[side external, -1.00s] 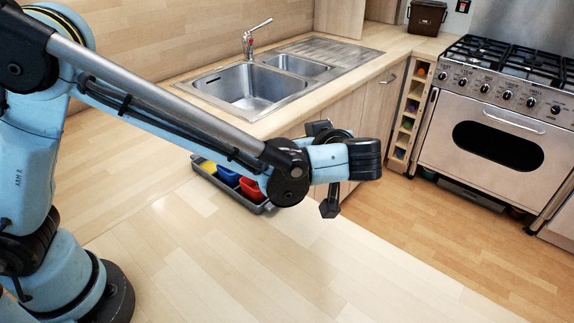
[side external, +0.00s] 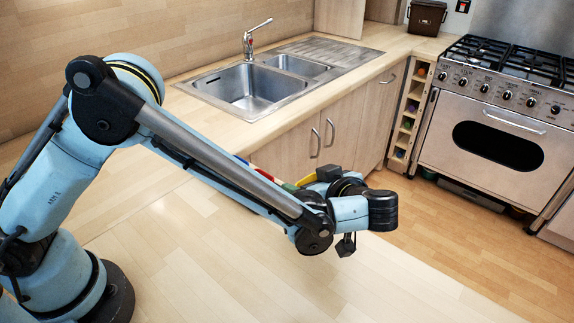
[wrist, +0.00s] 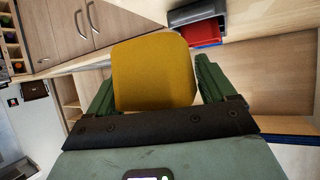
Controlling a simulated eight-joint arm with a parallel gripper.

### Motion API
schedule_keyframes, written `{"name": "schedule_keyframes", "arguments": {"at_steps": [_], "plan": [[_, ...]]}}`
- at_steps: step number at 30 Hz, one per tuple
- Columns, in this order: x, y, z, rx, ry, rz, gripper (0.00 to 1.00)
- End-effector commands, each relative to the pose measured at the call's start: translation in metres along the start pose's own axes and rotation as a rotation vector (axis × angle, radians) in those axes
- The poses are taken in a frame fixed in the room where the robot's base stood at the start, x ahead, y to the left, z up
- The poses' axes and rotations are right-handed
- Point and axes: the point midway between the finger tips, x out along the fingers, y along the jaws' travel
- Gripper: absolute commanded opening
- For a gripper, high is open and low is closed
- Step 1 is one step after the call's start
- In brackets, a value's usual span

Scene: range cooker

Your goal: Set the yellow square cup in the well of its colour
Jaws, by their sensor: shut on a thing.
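The yellow square cup (wrist: 154,72) fills the space between my gripper's (wrist: 156,76) two green fingers in the wrist view. My gripper is shut on it, with a finger at each side. A dark grey tray (wrist: 196,14) shows past the cup at the upper right, with a red well (wrist: 200,34) and a little blue beside it. The cup hides part of this area, and I cannot see the yellow well there. In the side view my arm covers most of the tray area and the cup is not clearly visible.
The sink (side external: 262,88) is set into the worktop behind the arm. Cupboard doors (side external: 322,135) stand below it. The range cooker (side external: 497,130) is at the right. The pale surface (side external: 215,275) in front of the arm is bare.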

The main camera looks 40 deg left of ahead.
Motion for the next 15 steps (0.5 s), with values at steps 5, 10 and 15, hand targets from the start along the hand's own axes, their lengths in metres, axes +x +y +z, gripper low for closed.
{"name": "schedule_keyframes", "arguments": {"at_steps": [5,10,15], "plan": [[0.008,0.000,0.015,0.000,0.000,0.000,0.55],[0.018,0.000,0.032,0.000,0.000,0.000,0.55],[0.025,0.000,0.046,0.000,0.000,0.000,0.55]]}}
